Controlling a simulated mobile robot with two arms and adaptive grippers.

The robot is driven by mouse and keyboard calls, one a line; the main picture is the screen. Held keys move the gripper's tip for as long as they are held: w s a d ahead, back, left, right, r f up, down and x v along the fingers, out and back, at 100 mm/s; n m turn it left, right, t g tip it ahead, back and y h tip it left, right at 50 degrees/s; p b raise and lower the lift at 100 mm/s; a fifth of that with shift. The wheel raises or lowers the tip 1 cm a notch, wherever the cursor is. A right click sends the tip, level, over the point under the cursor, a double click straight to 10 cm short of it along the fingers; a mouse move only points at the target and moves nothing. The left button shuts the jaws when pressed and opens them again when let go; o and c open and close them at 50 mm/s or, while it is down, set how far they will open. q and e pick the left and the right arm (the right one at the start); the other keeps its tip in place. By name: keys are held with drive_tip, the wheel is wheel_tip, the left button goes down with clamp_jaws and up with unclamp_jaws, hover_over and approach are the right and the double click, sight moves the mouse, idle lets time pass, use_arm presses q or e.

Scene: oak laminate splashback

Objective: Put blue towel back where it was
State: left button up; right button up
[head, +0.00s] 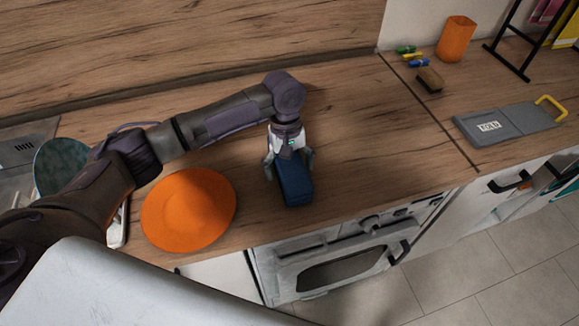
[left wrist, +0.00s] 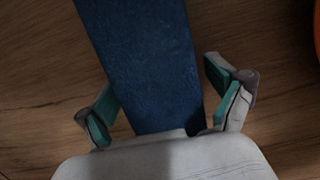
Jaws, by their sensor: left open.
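The blue towel (head: 295,187), a folded oblong bundle, lies on the wooden countertop above the oven. My left gripper (head: 290,163) is over its far end, pointing down, with one finger on each side of it. In the left wrist view the towel (left wrist: 143,65) runs between the two open fingers of the gripper (left wrist: 163,100). A gap shows beside the right finger; whether the left finger touches the towel I cannot tell. The towel's far end is partly hidden by the gripper. My right gripper is not in view.
An orange plate (head: 188,210) lies left of the towel, beneath my left arm. A green bowl (head: 62,165) is at the far left. A brush (head: 430,79), an orange cup (head: 456,39) and a grey case (head: 490,126) stand right. The counter between towel and case is clear.

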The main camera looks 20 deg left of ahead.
use_arm(q)
drive_tip(key=shift+r, duration=0.1)
drive_tip(key=r, duration=0.3)
drive_tip(key=w+r+b, duration=0.1)
drive_tip(key=r, duration=0.3)
drive_tip(key=a+r, duration=0.1)
drive_tip(key=r, duration=0.3)
drive_tip(key=shift+w+a+b, duration=0.1)
drive_tip(key=shift+w+b, duration=0.3)
drive_tip(key=shift+r, duration=0.45)
